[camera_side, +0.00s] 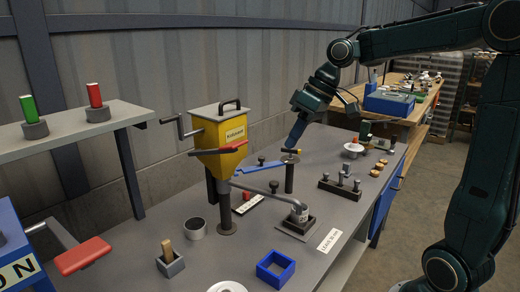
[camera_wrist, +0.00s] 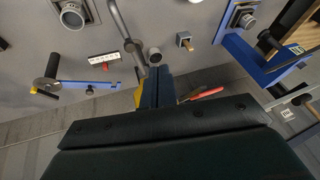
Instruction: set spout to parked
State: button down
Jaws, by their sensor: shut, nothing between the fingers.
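The spout (camera_side: 262,189) is a grey pipe low on the yellow hopper (camera_side: 228,150). In the wrist view the spout (camera_wrist: 122,28) runs from the top edge down towards the hopper, which my fingers partly hide. A small white label strip with a red piece (camera_wrist: 104,58) lies beside the spout; its lettering is too small to read. My gripper (camera_side: 288,146) is shut and empty, up behind the spout, apart from it. Its fingers show in the wrist view (camera_wrist: 156,75).
A blue lever (camera_side: 262,167) and a black post (camera_side: 289,176) stand near my gripper. A dark cup (camera_side: 195,228), a blue square frame (camera_side: 275,268) and a peg block (camera_side: 340,188) stand on the grey table.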

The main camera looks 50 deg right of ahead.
jog(key=w+d+f+y, duration=0.1)
jog(key=w+d+f, duration=0.1)
jog(key=d, duration=0.5)
jog(key=w+d+f+n+y, duration=0.1)
jog(key=d+f, duration=0.3)
jog(key=d, duration=0.4)
jog(key=shift+w+y, duration=0.5)
jog(key=shift+f, duration=0.1)
jog(key=w+a+f, duration=0.2)
jog(key=a+f, duration=0.5)
jog(key=a, duration=0.2)
jog(key=shift+a+f, duration=0.15)
jog(key=shift+f, duration=0.25)
jog(key=shift+a, duration=0.1)
